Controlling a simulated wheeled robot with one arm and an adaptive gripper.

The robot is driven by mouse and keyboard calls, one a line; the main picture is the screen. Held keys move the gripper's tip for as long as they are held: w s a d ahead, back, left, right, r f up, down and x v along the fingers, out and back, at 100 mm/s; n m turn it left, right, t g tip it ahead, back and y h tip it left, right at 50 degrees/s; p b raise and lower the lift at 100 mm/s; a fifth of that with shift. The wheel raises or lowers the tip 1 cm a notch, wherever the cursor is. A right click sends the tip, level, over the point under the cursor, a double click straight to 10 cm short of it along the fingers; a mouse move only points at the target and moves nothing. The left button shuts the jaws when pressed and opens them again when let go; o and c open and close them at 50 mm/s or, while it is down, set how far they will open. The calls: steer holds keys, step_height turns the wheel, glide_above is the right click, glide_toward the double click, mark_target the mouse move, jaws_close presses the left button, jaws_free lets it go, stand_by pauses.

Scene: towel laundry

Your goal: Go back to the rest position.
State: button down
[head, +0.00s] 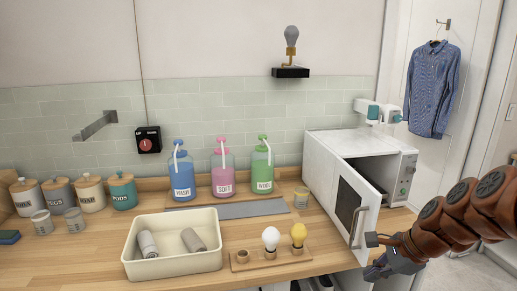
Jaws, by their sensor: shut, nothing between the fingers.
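My gripper (374,270) is at the lower right of the head view, in front of the open microwave door. It is shut and holds nothing. My reddish-brown arm reaches to it from the right edge. The white microwave (343,143) stands at the right end of the counter. Its door (349,213) hangs open toward me, with the handle (356,226) close to my gripper; I cannot tell whether they touch.
A cream bin (172,269) with two grey rolled towels (193,240) stands on the wooden counter (90,260). A wooden holder (272,259) carries a white bulb (270,239) and a yellow bulb (298,235). Blue, pink and green pump bottles (222,178) stand behind. A blue shirt (433,90) hangs right.

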steer(key=s+a+f+n+g+h, duration=0.15)
steer(key=s+a+n+g, duration=0.25)
steer(key=s+a+n, duration=0.75)
steer(key=s+d+f+n+g+h, duration=0.1)
steer(key=s+n, duration=0.2)
steer(key=s, duration=0.4)
steer(key=s+f+n+h, duration=0.1)
steer(key=s+n, duration=0.3)
steer(key=s, duration=0.3)
steer(key=shift+s+d+g+h, duration=0.25)
steer(key=shift+d+g+h, duration=0.1)
steer(key=shift+g, duration=0.05)
